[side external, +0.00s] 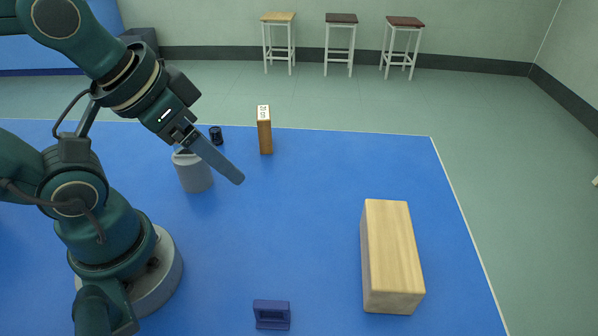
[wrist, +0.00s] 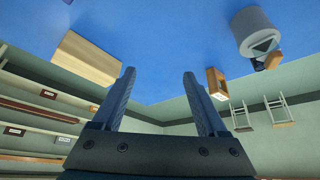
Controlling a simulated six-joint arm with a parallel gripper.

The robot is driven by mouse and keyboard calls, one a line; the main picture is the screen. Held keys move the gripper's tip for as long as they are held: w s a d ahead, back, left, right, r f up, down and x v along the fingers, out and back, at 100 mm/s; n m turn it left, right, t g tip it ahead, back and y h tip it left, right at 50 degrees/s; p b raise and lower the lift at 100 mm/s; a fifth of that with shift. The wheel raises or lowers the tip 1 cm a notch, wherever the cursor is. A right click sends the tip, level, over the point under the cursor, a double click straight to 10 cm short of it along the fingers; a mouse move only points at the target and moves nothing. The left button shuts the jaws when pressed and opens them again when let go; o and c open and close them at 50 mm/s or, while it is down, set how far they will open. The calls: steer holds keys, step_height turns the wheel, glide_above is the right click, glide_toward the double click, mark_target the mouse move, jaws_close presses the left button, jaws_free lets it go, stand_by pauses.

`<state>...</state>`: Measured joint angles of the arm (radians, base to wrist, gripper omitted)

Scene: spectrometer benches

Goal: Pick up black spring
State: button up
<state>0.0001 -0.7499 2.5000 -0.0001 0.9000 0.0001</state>
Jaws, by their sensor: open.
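The black spring (side external: 216,135) looks like a small dark upright cylinder on the blue table, just behind and right of a grey cylinder. In the wrist view a dark piece (wrist: 258,65) beside the grey cylinder at the upper right appears to be it, partly hidden. My gripper (side external: 240,180) is in the air, pointing down and right, in front of the spring and right of the grey cylinder. In the wrist view its two fingers (wrist: 159,73) are apart with nothing between them. It does not touch the spring.
The grey cylinder (side external: 194,173) stands close to the spring. A narrow brown block (side external: 265,137) with a white marked top stands to its right. A large pale wooden block (side external: 388,262) lies at the right. A dark blue slotted piece (side external: 272,314) sits at the front. The table's middle is clear.

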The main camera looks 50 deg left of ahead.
steer(key=shift+r, duration=0.1)
steer(key=shift+c, duration=0.2)
step_height(320, 180, up, 5)
steer(key=w+a+m+g+y, duration=0.6)
steer(key=w+a+m+y, duration=0.65)
steer(key=a+m, duration=0.45)
steer(key=y, duration=0.1)
glide_toward(218, 132)
steer(key=shift+d+r+m, duration=0.15)
steer(key=shift+r+m, duration=0.15)
steer(key=shift+r, duration=0.2)
steer(key=shift+f, duration=0.3)
steer(key=shift+a+f, duration=0.2)
steer(key=shift+a, duration=0.05)
steer(key=x, duration=1.1)
steer(key=shift+a+f, duration=0.1)
steer(key=shift+a, duration=0.15)
